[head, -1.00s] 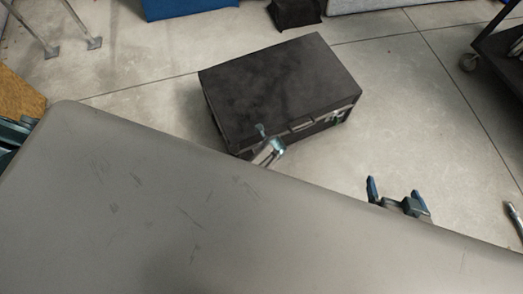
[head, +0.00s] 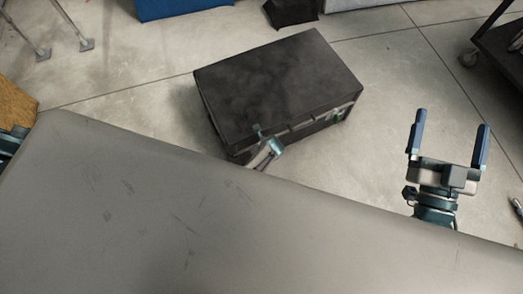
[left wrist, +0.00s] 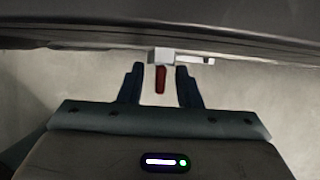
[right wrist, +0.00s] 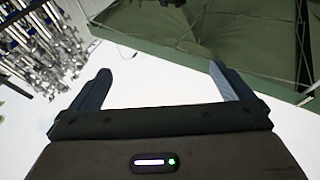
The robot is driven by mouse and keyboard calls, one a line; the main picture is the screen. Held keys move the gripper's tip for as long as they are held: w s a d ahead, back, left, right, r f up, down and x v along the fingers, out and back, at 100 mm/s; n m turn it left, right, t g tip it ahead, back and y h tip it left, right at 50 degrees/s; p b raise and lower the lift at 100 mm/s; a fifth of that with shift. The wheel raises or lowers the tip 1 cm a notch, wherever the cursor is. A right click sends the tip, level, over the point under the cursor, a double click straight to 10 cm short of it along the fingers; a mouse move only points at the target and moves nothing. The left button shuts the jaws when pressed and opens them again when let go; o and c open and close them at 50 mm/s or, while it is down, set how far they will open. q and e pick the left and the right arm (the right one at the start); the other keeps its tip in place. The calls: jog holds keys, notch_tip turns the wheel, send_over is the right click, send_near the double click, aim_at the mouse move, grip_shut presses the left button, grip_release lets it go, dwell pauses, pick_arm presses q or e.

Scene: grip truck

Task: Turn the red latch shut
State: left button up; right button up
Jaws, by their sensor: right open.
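The red latch (left wrist: 160,78) shows in the left wrist view as a small red tab hanging below a pale metal bracket (left wrist: 163,55) on the dark case. My left gripper (left wrist: 160,82) has one finger on each side of the tab, with a visible gap on both sides. In the head view my left gripper (head: 264,145) is at the near lower edge of the black case (head: 275,80), and the latch cannot be made out there. My right gripper (head: 450,125) is open and empty, to the right of the case. It is also open in the right wrist view (right wrist: 160,85).
A large scuffed grey surface (head: 180,210) fills the foreground and hides most of my left arm. A dark wheeled cart (head: 495,50) stands at the upper right. Stand legs (head: 40,45) are at the upper left.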

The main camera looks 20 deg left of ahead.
jog(key=shift+r+t, duration=0.3)
jog(key=shift+r, duration=0.25)
pick_arm(q)
jog(key=shift+f, duration=0.1)
grip_shut()
jog(key=shift+s+a+t+h+p, duration=0.15)
jog(key=shift+t+h+p, duration=0.4)
jog(key=shift+p, duration=0.45)
jog(key=shift+s+a+f+n+t+h+p, duration=0.15)
jog(key=shift+n+t+h+p, duration=0.25)
jog(key=shift+t+h+p, duration=0.5)
pick_arm(e)
jog(key=s+a+f+g, duration=0.1)
jog(key=s+f+g, duration=0.3)
jog(key=f, duration=0.6)
jog(key=s+a+f+g, duration=0.1)
jog(key=s+f+g, duration=0.3)
jog(key=f+g, duration=0.5)
jog(key=shift+s+f+m, duration=0.3)
jog(key=shift+f+m, duration=0.1)
jog(key=shift+f, duration=0.05)
pick_arm(q)
grip_release()
